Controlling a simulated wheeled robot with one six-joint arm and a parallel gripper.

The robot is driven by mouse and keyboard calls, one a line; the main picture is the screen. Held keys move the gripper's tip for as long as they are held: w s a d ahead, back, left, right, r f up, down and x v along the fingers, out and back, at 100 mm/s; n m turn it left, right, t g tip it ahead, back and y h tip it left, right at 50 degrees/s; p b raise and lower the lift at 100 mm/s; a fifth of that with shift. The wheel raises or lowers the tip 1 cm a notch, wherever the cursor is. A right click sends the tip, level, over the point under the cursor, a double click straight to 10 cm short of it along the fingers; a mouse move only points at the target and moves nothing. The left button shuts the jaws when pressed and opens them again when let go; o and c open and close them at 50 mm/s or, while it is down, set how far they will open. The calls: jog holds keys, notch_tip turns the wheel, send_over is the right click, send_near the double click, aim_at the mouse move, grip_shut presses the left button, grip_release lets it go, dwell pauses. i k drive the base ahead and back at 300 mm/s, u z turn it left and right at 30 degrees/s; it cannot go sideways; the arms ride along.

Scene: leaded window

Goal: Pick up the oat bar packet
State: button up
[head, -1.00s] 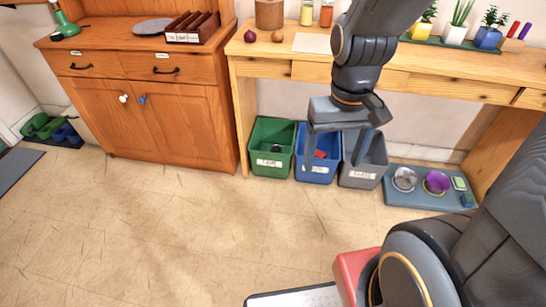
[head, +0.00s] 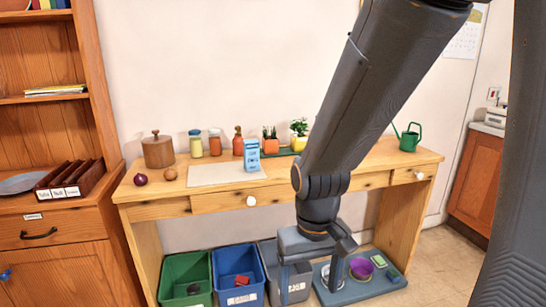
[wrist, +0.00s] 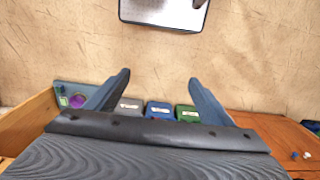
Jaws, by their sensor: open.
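I cannot pick out the oat bar packet for certain. A small red item (head: 241,281) lies inside the blue bin (head: 232,262), too small to identify. A blue carton-like item (head: 251,155) stands upright on the wooden desk, its label unreadable. My gripper (head: 310,285) points down in front of the desk, near the grey bin and the floor tray. In the wrist view my gripper (wrist: 159,78) has its fingers wide apart, with nothing between them.
A green bin (head: 185,272) and grey bin (head: 293,280) flank the blue bin. A tray (head: 352,292) with bowls is on the floor at right. The desk (head: 215,203) holds a pot, jars, onions and plants. A wooden cabinet (head: 60,255) stands left. Open floor (wrist: 60,45) shows in the wrist view.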

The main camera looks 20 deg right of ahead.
aim_at(251, 148)
jog(key=i, duration=1.15)
jog(key=u, duration=0.05)
